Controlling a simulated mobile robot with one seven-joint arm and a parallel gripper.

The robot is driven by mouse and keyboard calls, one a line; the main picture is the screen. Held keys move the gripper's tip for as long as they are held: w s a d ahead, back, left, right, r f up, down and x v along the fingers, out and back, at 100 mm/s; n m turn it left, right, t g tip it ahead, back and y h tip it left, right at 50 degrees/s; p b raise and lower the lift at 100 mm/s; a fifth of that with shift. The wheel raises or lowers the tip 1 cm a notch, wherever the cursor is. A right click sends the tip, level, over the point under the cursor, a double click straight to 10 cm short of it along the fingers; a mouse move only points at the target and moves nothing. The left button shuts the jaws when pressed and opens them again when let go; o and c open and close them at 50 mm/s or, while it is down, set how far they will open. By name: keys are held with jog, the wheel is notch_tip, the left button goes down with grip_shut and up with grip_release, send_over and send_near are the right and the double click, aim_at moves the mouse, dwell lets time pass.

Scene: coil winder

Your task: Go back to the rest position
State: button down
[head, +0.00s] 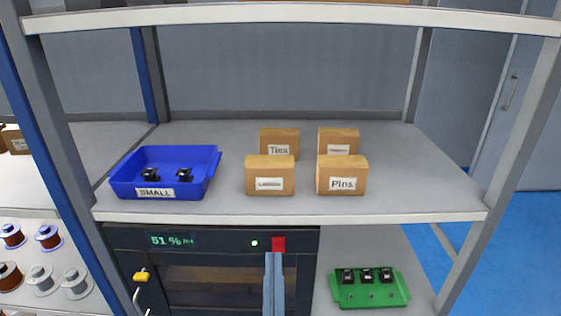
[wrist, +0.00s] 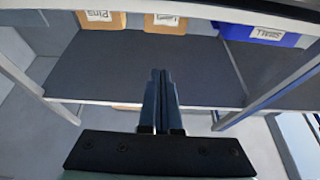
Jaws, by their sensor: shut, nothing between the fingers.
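My gripper (head: 274,258) shows at the bottom middle of the head view, its two grey-blue fingers pointing up and pressed together.
The shelf holds a blue SMALL bin (head: 215,170) with two black parts and several cardboard boxes, including Pins (head: 342,176). The shelf's front edge (head: 300,217) is above my fingers. A green tray (head: 370,298) with black parts sits lower right; spools (head: 48,236) stand at left.

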notch_tip(320, 180, up, 14)
jog(key=w+t, duration=0.2)
jog(key=s+r+t, duration=0.1)
jog(key=s+r, duration=0.2)
jog(key=r, duration=0.4)
jog(key=s+r+b, duration=0.1)
jog(key=s+r, duration=0.3)
jog(key=r, duration=0.4)
jog(key=s+d+r+t, duration=0.1)
jog(key=s+r, duration=0.3)
jog(key=r, duration=0.3)
jog(key=shift+r+t+b, duration=0.15)
jog(key=shift+t+b, duration=0.15)
jog(key=shift+b, duration=0.05)
